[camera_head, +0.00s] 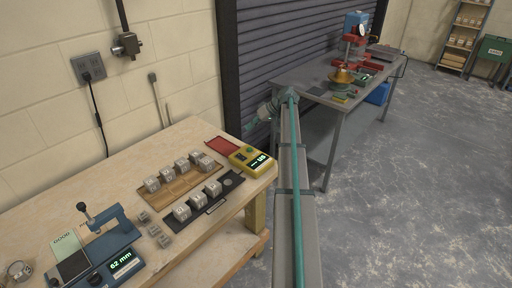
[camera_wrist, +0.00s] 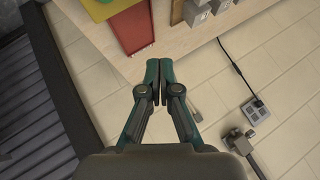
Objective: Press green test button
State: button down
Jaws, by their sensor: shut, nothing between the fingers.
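A yellow tester (camera_head: 250,159) sits at the right end of the wooden bench, with a lit green display and what looks like a small green button (camera_head: 248,149) on its top face. The tester's yellow edge (camera_wrist: 98,10) shows at the top of the wrist view, with a bit of green cut off by the frame. My gripper (camera_head: 246,127) is above and behind the tester, near the shutter. In the wrist view my gripper (camera_wrist: 158,63) has its teal fingertips together and empty, in front of the bench edge and apart from the tester.
A red plate (camera_head: 221,146) lies beside the tester and also shows in the wrist view (camera_wrist: 132,32). Several grey cubes stand on a wooden tray (camera_head: 180,184) and a black tray (camera_head: 205,201). A blue gauge (camera_head: 112,250) stands at front left.

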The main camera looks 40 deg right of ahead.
jog(key=shift+f, duration=0.1)
dwell(0.3)
jog(key=b, duration=0.2)
send_over(251, 148)
notch_tip(251, 148, down, 7)
jog(key=shift+s+a+r, duration=0.1)
jog(key=shift+s, duration=0.05)
jog(key=shift+f+b, duration=0.65)
jog(key=shift+f, duration=0.3)
jog(key=shift+f, duration=0.1)
dwell(0.6)
jog(key=shift+f+b, duration=0.3)
jog(key=shift+b, duration=0.15)
jog(key=shift+f+b, duration=0.35)
jog(key=shift+f, duration=0.15)
dwell(0.6)
jog(key=shift+r, duration=0.95)
